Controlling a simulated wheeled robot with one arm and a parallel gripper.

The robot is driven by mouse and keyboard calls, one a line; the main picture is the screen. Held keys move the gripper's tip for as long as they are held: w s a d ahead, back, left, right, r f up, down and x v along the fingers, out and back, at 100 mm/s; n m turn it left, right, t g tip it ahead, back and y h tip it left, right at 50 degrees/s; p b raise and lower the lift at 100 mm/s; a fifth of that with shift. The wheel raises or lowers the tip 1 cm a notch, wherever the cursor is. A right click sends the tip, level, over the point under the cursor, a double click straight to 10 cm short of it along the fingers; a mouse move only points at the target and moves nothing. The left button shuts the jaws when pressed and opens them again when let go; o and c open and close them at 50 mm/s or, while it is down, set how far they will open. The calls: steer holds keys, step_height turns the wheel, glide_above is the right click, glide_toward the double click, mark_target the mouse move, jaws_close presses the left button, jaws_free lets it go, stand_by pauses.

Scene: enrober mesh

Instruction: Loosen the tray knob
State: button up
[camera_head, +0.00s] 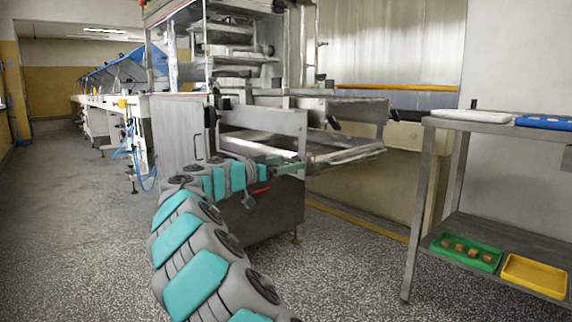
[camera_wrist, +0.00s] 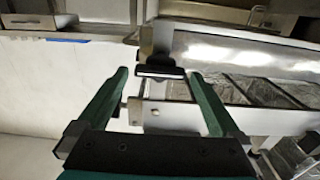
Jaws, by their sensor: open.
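A black knob (camera_wrist: 160,71) with a pale front edge shows in the wrist view, in front of a metal bracket at the machine's tray. My gripper (camera_wrist: 158,76) is open, with one green finger on each side of the knob in the picture. I see no finger touching it, and the depth between them is hard to judge. The metal tray (camera_wrist: 245,93) lies to the right of the knob. In the head view my gripper (camera_head: 290,166) is beside the left front of the tray (camera_head: 345,157). I cannot pick out the knob there with certainty.
The steel enrober machine (camera_head: 255,212) stands in front of me. A steel table (camera_head: 500,126) at the right bears a white tray and a blue tray. Its lower shelf holds a green tray (camera_head: 490,266) with several brown pieces and a yellow tray (camera_head: 535,287). The floor at left is clear.

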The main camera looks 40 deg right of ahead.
steer(key=c, duration=1.2)
